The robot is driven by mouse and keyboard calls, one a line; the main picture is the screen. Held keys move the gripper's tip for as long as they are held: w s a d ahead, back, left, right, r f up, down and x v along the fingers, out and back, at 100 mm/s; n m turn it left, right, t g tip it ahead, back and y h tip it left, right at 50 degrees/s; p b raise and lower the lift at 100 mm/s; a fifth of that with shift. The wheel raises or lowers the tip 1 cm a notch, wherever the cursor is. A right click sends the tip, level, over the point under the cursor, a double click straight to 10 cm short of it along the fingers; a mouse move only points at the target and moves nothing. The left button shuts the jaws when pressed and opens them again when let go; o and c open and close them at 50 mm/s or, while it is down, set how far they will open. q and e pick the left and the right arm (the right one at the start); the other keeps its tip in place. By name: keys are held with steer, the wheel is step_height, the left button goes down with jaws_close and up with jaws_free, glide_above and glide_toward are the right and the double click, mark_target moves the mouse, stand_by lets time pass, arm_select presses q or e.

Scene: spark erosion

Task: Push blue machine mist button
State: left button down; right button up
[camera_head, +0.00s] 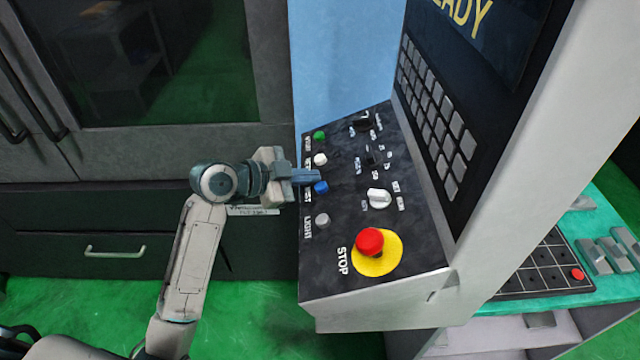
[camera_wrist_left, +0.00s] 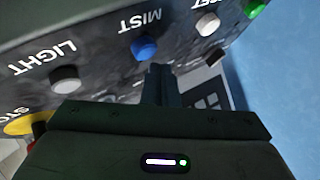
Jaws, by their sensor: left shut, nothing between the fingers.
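The blue mist button (camera_head: 321,187) sits on the dark sloped control panel (camera_head: 340,240), between a white button above and a grey button below. In the left wrist view the blue button (camera_wrist_left: 144,47) shows clearly under the label MIST. My left gripper (camera_head: 318,175) is shut and empty, with its fingertips over the panel right beside the blue button in the head view. In the left wrist view the shut fingers (camera_wrist_left: 158,72) point up, just below and right of the blue button. I cannot tell whether they touch it. My right gripper is not in view.
A green button (camera_head: 319,136), white button (camera_head: 320,159) and grey light button (camera_head: 322,220) share the column. A red stop button (camera_head: 369,241) on a yellow disc and a white knob (camera_head: 379,197) stand nearby. A keypad and screen rise at the right.

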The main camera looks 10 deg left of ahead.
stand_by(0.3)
arm_select(q)
steer(key=shift+d+f+b, duration=0.2)
steer(key=shift+f+b, duration=0.2)
steer(key=shift+d+f, duration=0.1)
steer(key=shift+f, duration=0.15)
stand_by(0.5)
steer(key=shift+a+r+p, duration=0.3)
steer(key=shift+r, duration=0.4)
